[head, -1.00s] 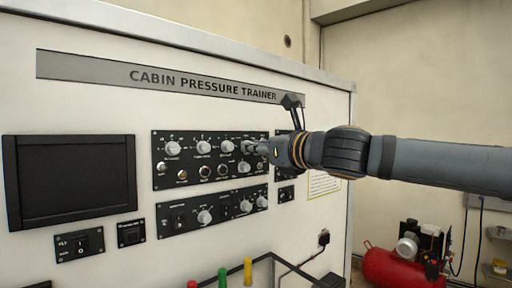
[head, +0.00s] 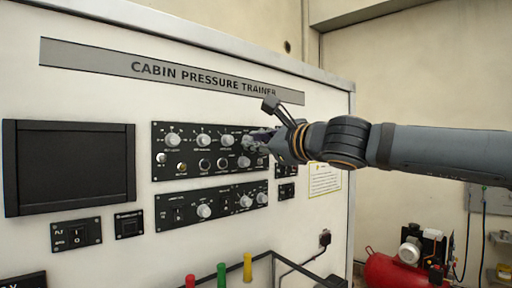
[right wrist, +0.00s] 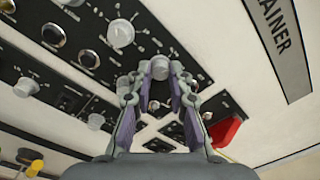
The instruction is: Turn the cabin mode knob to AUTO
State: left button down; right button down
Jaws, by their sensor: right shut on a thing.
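The upper black control panel (head: 160,190) carries several round grey knobs and small buttons under the CABIN PRESSURE TRAINER sign. My right gripper (head: 252,142) is at this panel's right end and hides part of it. In the right wrist view, the two fingers of my right gripper (right wrist: 159,84) are closed around a grey knob (right wrist: 160,66). The labels near that knob are too small and too covered to read, so its pointer setting cannot be told. My left gripper is not in view.
A lower black panel (head: 216,188) with knobs and switches sits below. A dark screen (head: 70,165) is at the left. A red guarded part (right wrist: 224,131) lies close beside my right finger in the right wrist view. A red compressor (head: 395,270) stands at the right.

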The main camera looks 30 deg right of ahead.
jog(key=n, duration=1)
jog(key=shift+n, duration=0.4)
jog(key=shift+f+n+y, duration=0.1)
jog(key=shift+n+y, duration=0.2)
jog(key=shift+n, duration=0.7)
jog(key=c, duration=1.6)
grip_release()
jog(key=o, duration=0.3)
jog(key=shift+o, duration=0.2)
